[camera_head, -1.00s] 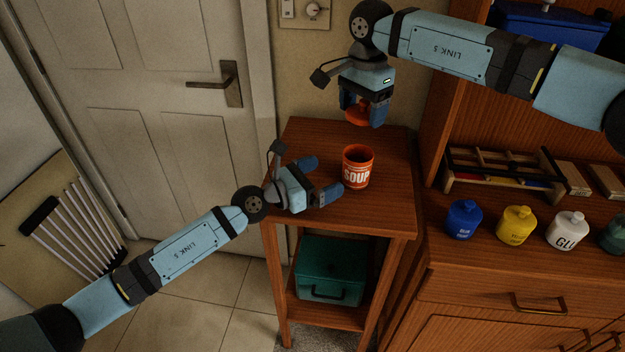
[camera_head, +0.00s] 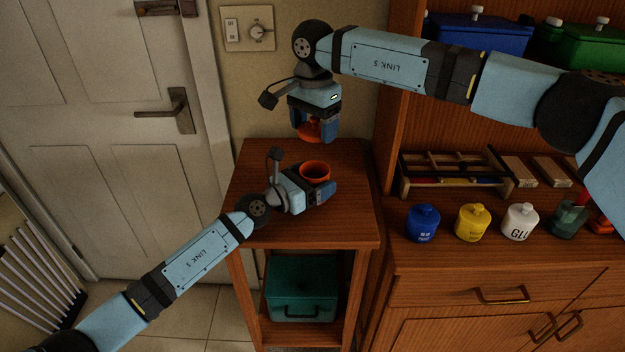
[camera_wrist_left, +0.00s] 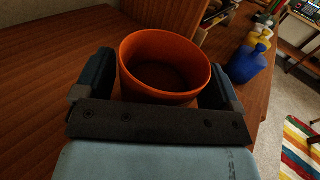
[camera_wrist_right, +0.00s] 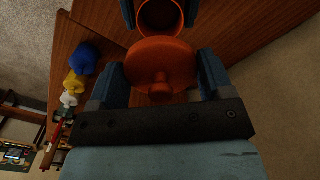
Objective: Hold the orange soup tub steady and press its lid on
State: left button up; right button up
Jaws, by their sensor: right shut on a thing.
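The orange soup tub (camera_head: 315,168) stands upright and uncovered on the small wooden stand. My left gripper (camera_head: 314,181) is at the tub with a finger on either side, open around it; the gripper hides the tub's lower part. In the left wrist view, the empty tub (camera_wrist_left: 165,60) sits between the two fingers. My right gripper (camera_head: 314,133) is shut on the orange lid (camera_head: 308,127) and holds it above and slightly behind the tub, apart from it. The right wrist view shows the round lid with its knob (camera_wrist_right: 160,62) between the fingers, the tub beyond.
The stand top (camera_head: 345,225) is otherwise clear; a teal box (camera_head: 302,288) is on its lower shelf. A cabinet to the right carries a blue jar (camera_head: 423,223), a yellow jar (camera_head: 473,222), a white jar (camera_head: 520,221) and a wooden rack (camera_head: 455,172). A door (camera_head: 90,110) is at left.

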aim_at(313, 163)
pick_arm(q)
jog(key=c, duration=0.8)
pick_arm(e)
notch_tip(313, 163, down, 9)
jog(key=shift+r+n, duration=0.2)
jog(key=shift+n, duration=0.1)
jog(key=shift+f, duration=0.3)
dwell(1.9)
pick_arm(q)
jog(key=shift+s, duration=0.1)
pick_arm(e)
jog(key=shift+s+f, duration=0.1)
jog(key=shift+f, duration=0.3)
jog(key=o, duration=0.9)
jog(key=shift+r, duration=0.2)
